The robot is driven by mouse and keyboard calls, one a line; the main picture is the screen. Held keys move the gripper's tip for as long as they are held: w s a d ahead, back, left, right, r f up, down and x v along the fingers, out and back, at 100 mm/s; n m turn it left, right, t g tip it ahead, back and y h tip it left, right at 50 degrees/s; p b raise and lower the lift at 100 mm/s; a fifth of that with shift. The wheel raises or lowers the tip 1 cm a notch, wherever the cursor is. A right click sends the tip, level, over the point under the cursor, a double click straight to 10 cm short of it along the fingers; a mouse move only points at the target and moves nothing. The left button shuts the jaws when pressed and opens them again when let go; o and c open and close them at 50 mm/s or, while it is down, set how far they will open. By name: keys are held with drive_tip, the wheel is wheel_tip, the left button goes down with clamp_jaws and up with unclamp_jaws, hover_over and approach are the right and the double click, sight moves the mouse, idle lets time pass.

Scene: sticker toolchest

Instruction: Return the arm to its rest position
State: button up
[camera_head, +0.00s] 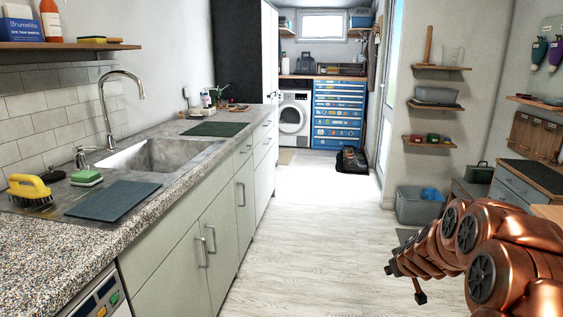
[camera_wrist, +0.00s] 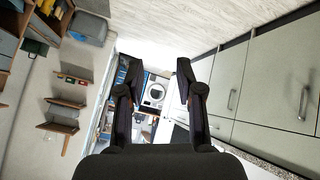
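My copper-coloured arm (camera_head: 490,250) shows at the lower right of the head view, folded and held above the floor. The end of my gripper (camera_head: 405,270) shows small there and points left. In the wrist view my gripper (camera_wrist: 157,75) has its two dark fingers spread apart, with nothing between them. The view past the fingers looks down the room and is upside down. The blue tool chest (camera_head: 338,115) with labelled drawers stands at the far end of the room, beside the washing machine (camera_head: 294,115).
A counter with a sink (camera_head: 160,154) and cabinets (camera_head: 190,245) runs along the left. Shelves (camera_head: 434,104) and a grey bin (camera_head: 418,204) stand on the right. A dark bag (camera_head: 351,160) lies on the floor near the tool chest. The middle floor (camera_head: 310,215) is clear.

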drive_tip(key=s+a+r+g+y, duration=0.2)
drive_tip(key=s+a+g, duration=0.1)
drive_tip(key=s+a, duration=0.6)
drive_tip(key=s+a+r+g+y, duration=0.1)
drive_tip(key=s+a+r+g, duration=0.15)
drive_tip(key=s+a, duration=0.75)
drive_tip(key=s+d+r+m+g+h, duration=0.1)
drive_tip(key=s+g, duration=0.2)
drive_tip(key=s, duration=1.1)
drive_tip(key=s+d+r+m+g, duration=0.1)
drive_tip(key=s+m+g, duration=0.15)
drive_tip(key=s, duration=1.25)
drive_tip(key=s+p+v, duration=0.2)
drive_tip(key=p+v, duration=0.8)
drive_tip(key=v, duration=0.1)
drive_tip(key=s+r+p+v, duration=0.1)
drive_tip(key=s+p+v, duration=0.2)
drive_tip(key=p+v, duration=0.8)
drive_tip(key=shift+s+a+n+t, duration=0.3)
drive_tip(key=shift+a+n+t, duration=0.05)
drive_tip(key=shift+a+t, duration=0.05)
drive_tip(key=shift+r, duration=0.1)
